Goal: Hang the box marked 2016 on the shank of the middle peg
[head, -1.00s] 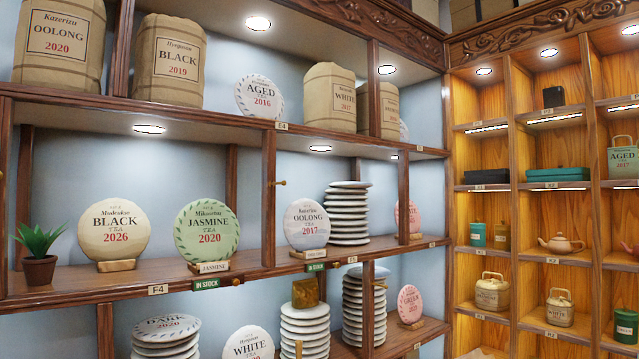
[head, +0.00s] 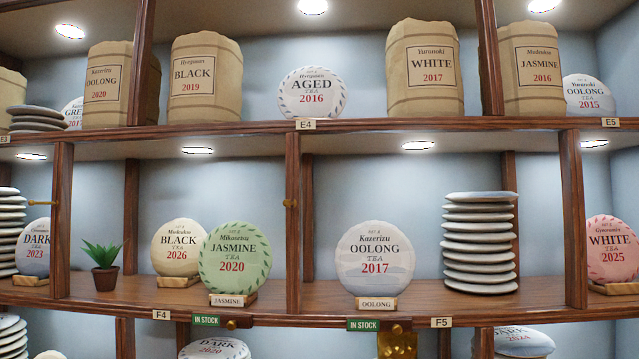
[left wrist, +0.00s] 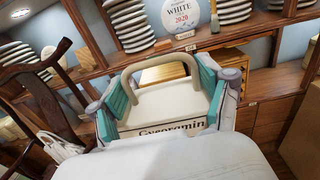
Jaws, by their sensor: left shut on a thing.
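In the left wrist view my left gripper (left wrist: 163,88), with teal pads, is shut on a pale box (left wrist: 172,112). The box has a looped beige handle (left wrist: 127,84) and dark lettering starting "Gyeoramin". The rest of its label is cut off, so its year is not readable. In the head view a small brass peg (head: 290,203) stands on a shelf upright. Another brass peg (head: 40,203) is on an upright at the left, and a brass knob (head: 231,324) sits on the shelf edge. I cannot tell which is the middle peg. My right gripper is not in view.
Tea cakes stand close by on the middle shelf, such as the green jasmine cake (head: 235,258) and the oolong cake (head: 375,258). A stack of cakes (head: 480,243) stands to the right. In the left wrist view a dark wooden chair (left wrist: 38,85) is at the left.

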